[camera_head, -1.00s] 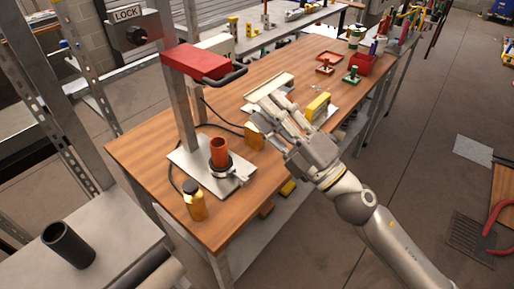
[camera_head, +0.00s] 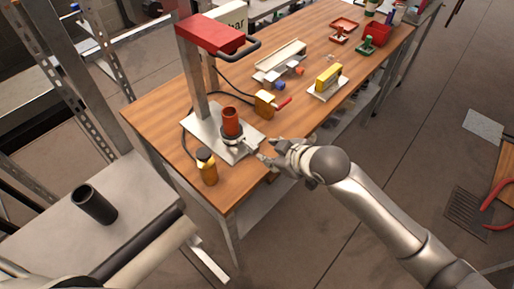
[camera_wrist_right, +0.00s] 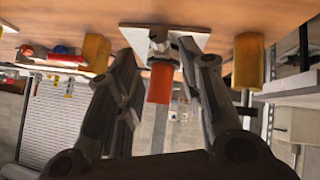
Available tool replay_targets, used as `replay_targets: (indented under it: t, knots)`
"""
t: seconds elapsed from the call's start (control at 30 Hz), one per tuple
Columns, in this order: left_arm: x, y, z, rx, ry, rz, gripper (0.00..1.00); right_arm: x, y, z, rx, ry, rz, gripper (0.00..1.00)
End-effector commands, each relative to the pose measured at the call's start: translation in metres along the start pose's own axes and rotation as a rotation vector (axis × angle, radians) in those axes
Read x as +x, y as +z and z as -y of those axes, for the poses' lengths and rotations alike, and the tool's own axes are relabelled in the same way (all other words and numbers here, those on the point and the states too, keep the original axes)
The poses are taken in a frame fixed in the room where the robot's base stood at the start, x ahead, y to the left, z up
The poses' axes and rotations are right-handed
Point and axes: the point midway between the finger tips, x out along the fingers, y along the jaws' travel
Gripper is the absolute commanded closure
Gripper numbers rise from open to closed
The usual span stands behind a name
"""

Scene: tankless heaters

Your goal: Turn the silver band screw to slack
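A red-orange cylinder (camera_head: 232,124) stands upright on a pale metal plate (camera_head: 204,137) on the wooden bench. A silver band (camera_head: 233,142) goes around its base, and the band's small screw (camera_head: 249,149) sticks out toward my right gripper (camera_head: 266,157). In the wrist view the picture is upside down; the cylinder (camera_wrist_right: 160,84) and silver screw fitting (camera_wrist_right: 158,42) show between the fingers of my right gripper (camera_wrist_right: 160,62). These fingers are apart, one on each side, and look empty. Whether they touch the screw is unclear. My left gripper is out of view.
A red-topped stand (camera_head: 212,33) rises behind the cylinder. An amber bottle (camera_head: 208,170) stands in front, near the bench edge. A black cup (camera_head: 94,204) stands on the grey bench at left.

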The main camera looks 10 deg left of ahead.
Motion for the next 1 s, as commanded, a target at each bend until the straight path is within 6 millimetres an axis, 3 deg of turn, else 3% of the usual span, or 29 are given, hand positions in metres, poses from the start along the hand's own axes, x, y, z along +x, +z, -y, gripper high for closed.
replay_targets:
  t: [0.7, 1.0]
  knots:
    - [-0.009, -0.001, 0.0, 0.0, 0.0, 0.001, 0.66, 0.088, -0.001, -0.001, -0.001, 0.003, -0.002, 0.64]
    - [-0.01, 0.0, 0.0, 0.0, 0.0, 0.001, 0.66, 0.105, -0.001, -0.001, -0.002, 0.003, -0.003, 0.64]
